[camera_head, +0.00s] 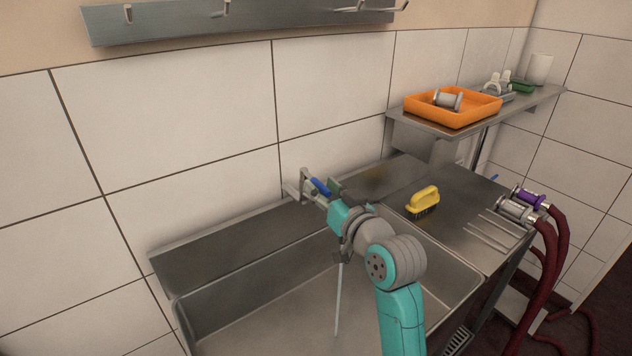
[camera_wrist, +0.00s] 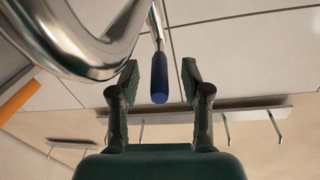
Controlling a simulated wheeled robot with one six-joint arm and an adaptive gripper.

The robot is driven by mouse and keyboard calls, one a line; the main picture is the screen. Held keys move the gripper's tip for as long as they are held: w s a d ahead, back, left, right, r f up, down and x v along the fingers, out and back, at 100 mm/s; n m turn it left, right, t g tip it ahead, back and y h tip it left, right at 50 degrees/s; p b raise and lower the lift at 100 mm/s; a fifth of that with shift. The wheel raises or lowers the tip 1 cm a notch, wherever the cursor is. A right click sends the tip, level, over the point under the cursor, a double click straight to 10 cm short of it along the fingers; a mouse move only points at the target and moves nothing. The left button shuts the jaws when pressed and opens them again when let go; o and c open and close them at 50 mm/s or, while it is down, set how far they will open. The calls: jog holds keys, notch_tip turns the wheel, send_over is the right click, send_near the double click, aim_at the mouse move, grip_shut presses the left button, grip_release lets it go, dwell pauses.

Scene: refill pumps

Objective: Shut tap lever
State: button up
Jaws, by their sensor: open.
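The tap lever has a blue grip (camera_head: 321,187) on a metal stem. It stands out near the wall behind the sink. My gripper (camera_head: 333,188) is at the lever, its fingers dark green and partly hidden in the head view. In the wrist view, my gripper (camera_wrist: 158,82) is open, with one finger on each side of the blue grip (camera_wrist: 159,78). Gaps show on both sides of the grip. The chrome tap spout (camera_wrist: 85,40) curves close by at the upper left. A thin pale stream (camera_head: 338,300) runs down into the sink basin (camera_head: 260,310).
A yellow brush (camera_head: 423,198) stands on the drainboard (camera_head: 385,180) to the right. Hose couplings (camera_head: 520,208) with dark red hoses lie at its right end. An orange tray (camera_head: 452,118) sits on a wall shelf. A hook rail (camera_head: 240,20) is above.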

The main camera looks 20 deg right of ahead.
aim_at(316, 178)
jog(key=shift+w+a, duration=0.15)
jog(key=shift+w, duration=0.6)
jog(key=shift+w+a, duration=0.15)
jog(key=shift+w, duration=0.6)
grip_shut()
